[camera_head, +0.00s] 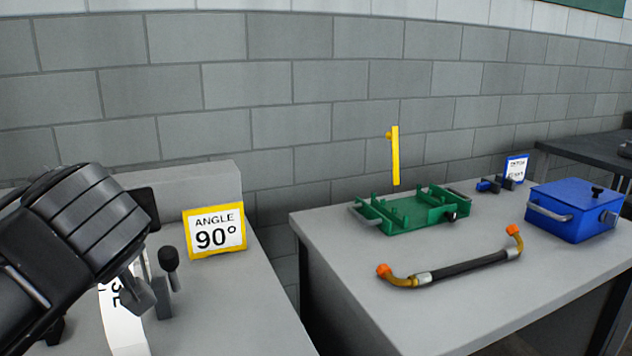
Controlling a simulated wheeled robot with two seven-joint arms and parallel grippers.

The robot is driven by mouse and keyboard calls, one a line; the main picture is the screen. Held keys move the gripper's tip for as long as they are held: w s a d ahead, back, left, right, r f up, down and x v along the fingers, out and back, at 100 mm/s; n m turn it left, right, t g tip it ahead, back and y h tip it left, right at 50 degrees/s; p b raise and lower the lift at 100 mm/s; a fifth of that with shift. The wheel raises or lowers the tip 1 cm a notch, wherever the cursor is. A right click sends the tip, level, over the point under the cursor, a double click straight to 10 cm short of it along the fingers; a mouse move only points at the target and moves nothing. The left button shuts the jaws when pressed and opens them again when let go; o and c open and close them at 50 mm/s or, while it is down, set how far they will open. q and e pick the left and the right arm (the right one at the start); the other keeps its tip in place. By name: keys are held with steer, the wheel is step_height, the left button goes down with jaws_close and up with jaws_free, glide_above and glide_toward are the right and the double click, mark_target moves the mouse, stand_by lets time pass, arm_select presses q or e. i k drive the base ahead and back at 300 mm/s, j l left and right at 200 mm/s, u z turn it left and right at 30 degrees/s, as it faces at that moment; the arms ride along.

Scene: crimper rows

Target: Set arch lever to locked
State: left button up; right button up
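My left arm comes in from the left and its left gripper (143,296) points down over the left bench. The dark gripper body covers much of what lies behind it, and I cannot tell whether the fingers are open or shut. A short lever with a black knob (168,259) stands upright just right of the fingers; I cannot tell whether they touch it. No label in view names the arch lever, so I cannot tell whether this is it or read its setting. A white strip with partly hidden black lettering (124,325) lies below the gripper. My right gripper is not in view.
A yellow-framed "ANGLE 90°" sign (215,234) stands on the left bench (250,310). Across a gap, the right bench (345,255) holds a green fixture (428,211), a yellow upright bar (395,157), a black hose (468,264) and a blue box (572,207). A block wall is behind.

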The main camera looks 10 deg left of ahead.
mark_target(172, 271)
steer(key=k+l, duration=0.75)
steer(key=l, duration=0.15)
